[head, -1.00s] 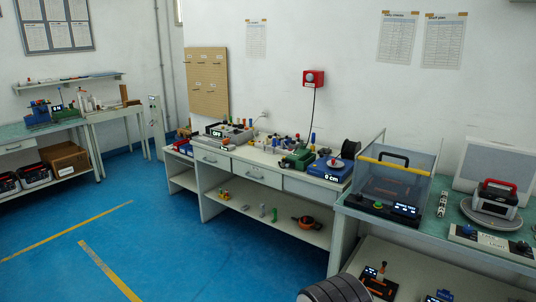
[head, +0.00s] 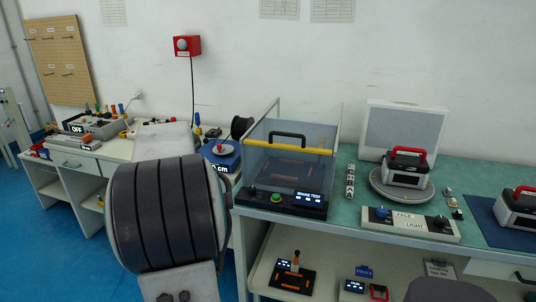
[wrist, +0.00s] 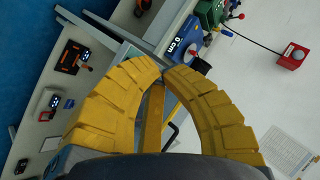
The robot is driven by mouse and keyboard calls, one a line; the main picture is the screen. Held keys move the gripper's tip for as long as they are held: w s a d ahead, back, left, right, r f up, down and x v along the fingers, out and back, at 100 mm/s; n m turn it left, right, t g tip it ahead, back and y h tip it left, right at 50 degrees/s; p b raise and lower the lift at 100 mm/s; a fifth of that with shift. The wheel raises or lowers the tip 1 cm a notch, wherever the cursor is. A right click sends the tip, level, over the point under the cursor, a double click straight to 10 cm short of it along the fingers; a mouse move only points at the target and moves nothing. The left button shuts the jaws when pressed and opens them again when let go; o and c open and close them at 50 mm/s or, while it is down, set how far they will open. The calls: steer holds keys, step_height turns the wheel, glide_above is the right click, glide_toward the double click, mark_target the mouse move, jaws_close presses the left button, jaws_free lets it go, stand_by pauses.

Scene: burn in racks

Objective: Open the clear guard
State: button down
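The clear guard (head: 262,163) is a see-through cover on a bench-top test unit, with a yellow bar (head: 290,149) and a black handle (head: 288,135) along its upper edge. It looks closed. The unit's black front panel (head: 290,200) has a green button and a lit display. In the wrist view, my gripper (wrist: 163,72) shows two curved yellow fingers whose tips meet or nearly meet, with nothing held. Through the gap between the fingers I see the yellow bar (wrist: 152,117) and part of the black handle (wrist: 172,133), apart from the fingers. My gripper is not visible in the head view.
Right of the guard are a turntable (head: 388,193) with a red-handled device (head: 407,168), a light control box (head: 410,224) and a blue mat (head: 490,222). A blue scale (head: 222,158) stands on the left bench. A lower shelf (head: 330,282) holds small devices. A red wall box (head: 187,46) hangs above.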

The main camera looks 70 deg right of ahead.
steer(key=s+d+f+m+g+h+b, duration=0.15)
steer(key=s+d+m, duration=0.4)
steer(key=d, duration=0.65)
steer(key=m+g+h, duration=0.2)
steer(key=m+h, duration=0.1)
steer(key=m, duration=0.2)
glide_toward(271, 146)
steer(key=shift+n+y, duration=0.25)
steer(key=x, duration=0.1)
steer(key=p+x, duration=0.1)
steer(key=x, duration=0.1)
steer(key=f+p+x, duration=0.1)
steer(key=x, duration=0.1)
steer(key=shift+a, duration=0.2)
steer(key=shift+w+d+p, duration=0.15)
steer(key=shift+d+p, duration=0.35)
steer(key=shift+d, duration=0.2)
steer(key=shift+w+d+p, duration=0.1)
steer(key=shift+d+p, duration=0.35)
steer(key=shift+d, duration=0.3)
steer(key=shift+d, duration=0.1)
